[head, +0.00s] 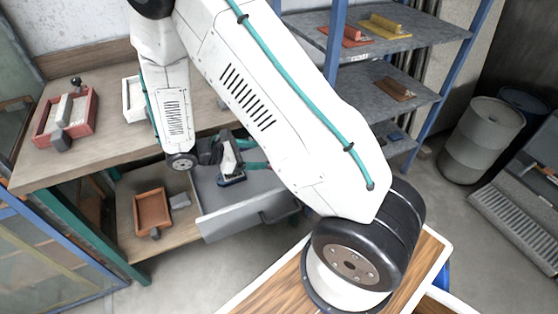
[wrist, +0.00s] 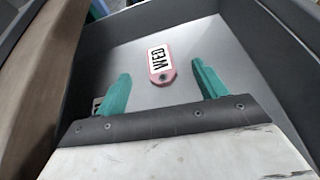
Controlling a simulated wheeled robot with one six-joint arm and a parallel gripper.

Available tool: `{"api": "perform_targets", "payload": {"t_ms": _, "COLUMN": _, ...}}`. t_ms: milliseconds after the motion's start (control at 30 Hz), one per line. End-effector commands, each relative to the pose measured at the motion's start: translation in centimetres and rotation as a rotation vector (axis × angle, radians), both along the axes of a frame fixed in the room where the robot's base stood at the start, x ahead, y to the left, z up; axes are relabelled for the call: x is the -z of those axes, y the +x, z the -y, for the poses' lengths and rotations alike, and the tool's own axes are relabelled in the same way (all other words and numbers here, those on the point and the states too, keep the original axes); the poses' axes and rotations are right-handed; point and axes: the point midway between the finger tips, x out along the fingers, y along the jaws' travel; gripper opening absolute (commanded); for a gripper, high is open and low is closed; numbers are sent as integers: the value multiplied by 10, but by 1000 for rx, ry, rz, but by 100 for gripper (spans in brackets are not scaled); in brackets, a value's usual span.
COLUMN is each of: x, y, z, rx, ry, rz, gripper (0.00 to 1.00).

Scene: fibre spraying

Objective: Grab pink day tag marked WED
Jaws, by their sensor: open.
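The pink day tag marked WED (wrist: 161,65) lies flat on the grey floor of the drawer (wrist: 215,40), its holed end toward me. In the wrist view my gripper (wrist: 160,75) is open, with one teal finger to the left of the tag and one to the right; neither touches it. In the head view my gripper (head: 250,172) is over the pulled-out grey drawer (head: 240,218) below the workbench. The tag cannot be made out there, and my arm covers part of the drawer.
The workbench top (head: 100,140) is above the drawer, with a red box (head: 50,138) on it. A brown tray (head: 152,211) sits on the lower shelf left of the drawer. Drawer walls stand close around my fingers. Grey shelves (head: 375,92) stand at the back right.

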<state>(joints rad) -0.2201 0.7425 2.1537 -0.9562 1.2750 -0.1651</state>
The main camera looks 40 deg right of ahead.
Motion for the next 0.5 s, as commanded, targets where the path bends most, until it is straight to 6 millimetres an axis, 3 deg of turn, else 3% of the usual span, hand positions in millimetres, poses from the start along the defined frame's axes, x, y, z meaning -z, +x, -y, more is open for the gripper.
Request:
{"api": "perform_targets", "payload": {"t_ms": 100, "x": 19, "y": 2, "z": 0, "rx": -44, "ry": -16, "rz": -44, "gripper": 71}}
{"api": "perform_targets", "payload": {"t_ms": 500, "x": 39, "y": -7, "z": 35, "rx": -57, "ry": -22, "rz": -60, "gripper": 71}}
